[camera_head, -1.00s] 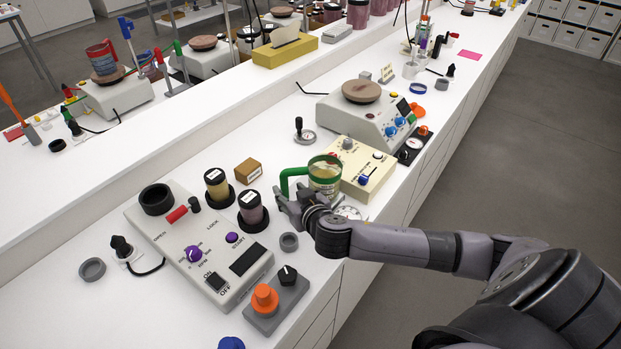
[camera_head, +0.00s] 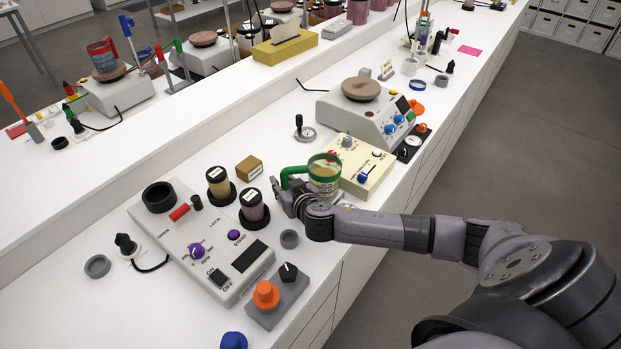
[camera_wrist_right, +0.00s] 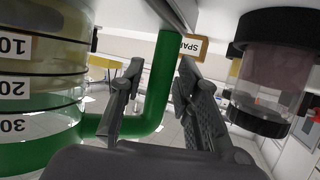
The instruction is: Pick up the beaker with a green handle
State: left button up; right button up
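The beaker (camera_head: 325,177) is clear with dark markings, a green rim and a green handle. It stands upright on the bench, beside the cream box. My right gripper (camera_head: 287,194) is at the beaker's handle side, low by the bench. In the right wrist view the beaker (camera_wrist_right: 40,90) fills the left side. The green handle (camera_wrist_right: 161,85) shows between the two fingers of my right gripper (camera_wrist_right: 158,72). The fingers are apart, with a visible gap between the left finger and the handle's upright bar. My left gripper is not in view.
Two labelled jars, one yellow (camera_head: 219,182) and one dark pink (camera_head: 252,207), stand left of my gripper. A grey control panel (camera_head: 185,270) lies at the front left. The cream box (camera_head: 375,175) is right of the beaker.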

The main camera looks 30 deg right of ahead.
grip_shut()
jog(key=shift+r, duration=0.1)
dwell(0.5)
